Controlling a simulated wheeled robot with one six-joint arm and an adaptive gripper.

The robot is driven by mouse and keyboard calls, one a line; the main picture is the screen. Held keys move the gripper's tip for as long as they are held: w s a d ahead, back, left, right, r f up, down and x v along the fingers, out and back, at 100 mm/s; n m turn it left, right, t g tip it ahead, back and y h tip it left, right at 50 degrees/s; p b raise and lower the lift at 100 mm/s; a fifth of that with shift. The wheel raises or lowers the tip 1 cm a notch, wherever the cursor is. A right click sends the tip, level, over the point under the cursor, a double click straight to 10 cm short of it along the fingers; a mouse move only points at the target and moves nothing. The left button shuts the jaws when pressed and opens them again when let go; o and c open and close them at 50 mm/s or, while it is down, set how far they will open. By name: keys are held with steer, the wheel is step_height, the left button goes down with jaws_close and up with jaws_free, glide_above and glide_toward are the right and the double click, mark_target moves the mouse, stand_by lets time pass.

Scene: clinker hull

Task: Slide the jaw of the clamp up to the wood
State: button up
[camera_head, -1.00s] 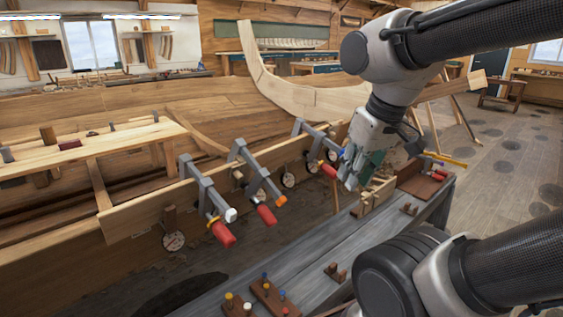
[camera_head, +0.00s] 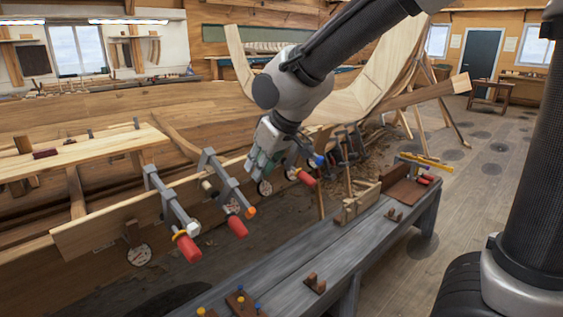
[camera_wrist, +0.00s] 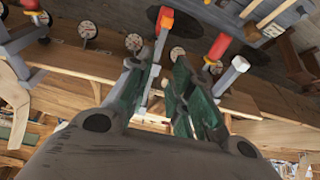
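Several grey bar clamps with red handles grip the edge of a hull plank (camera_head: 100,230). The left clamp (camera_head: 172,208) has a white bar tip, the middle clamp (camera_head: 225,180) an orange one. A blue-tipped clamp (camera_head: 318,160) is partly hidden behind my gripper (camera_head: 256,172). My gripper hangs just right of the middle clamp in the head view. In the wrist view, my gripper's green fingers (camera_wrist: 160,88) are apart. The orange-tipped bar (camera_wrist: 159,45) runs up between or just beyond them; I cannot tell if they touch it. The white-tipped bar (camera_wrist: 232,75) is to the right.
A grey workbench (camera_head: 335,245) stands right of the hull, with peg blocks, a wooden box (camera_head: 360,203) and a brown board (camera_head: 408,190). Round dials (camera_head: 139,255) hang under the plank. The floor right of the bench is open.

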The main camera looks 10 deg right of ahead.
mark_target(236, 187)
steer(key=x, duration=1.3)
steer(key=shift+w+a+f, duration=0.1)
steer(key=shift+w+a, duration=0.3)
steer(key=shift+w, duration=0.05)
steer(key=shift+w+a+r, duration=0.25)
steer(key=shift+w+a, duration=0.1)
steer(key=shift+w, duration=0.15)
steer(key=shift+c, duration=0.4)
steer(key=shift+w+a+r, duration=0.4)
steer(key=shift+w+r, duration=0.05)
steer(key=shift+r, duration=0.1)
stand_by(0.7)
steer(key=shift+d, duration=0.1)
steer(key=shift+s+d+f, duration=0.3)
steer(key=shift+s, duration=0.15)
steer(key=shift+o, duration=1.2)
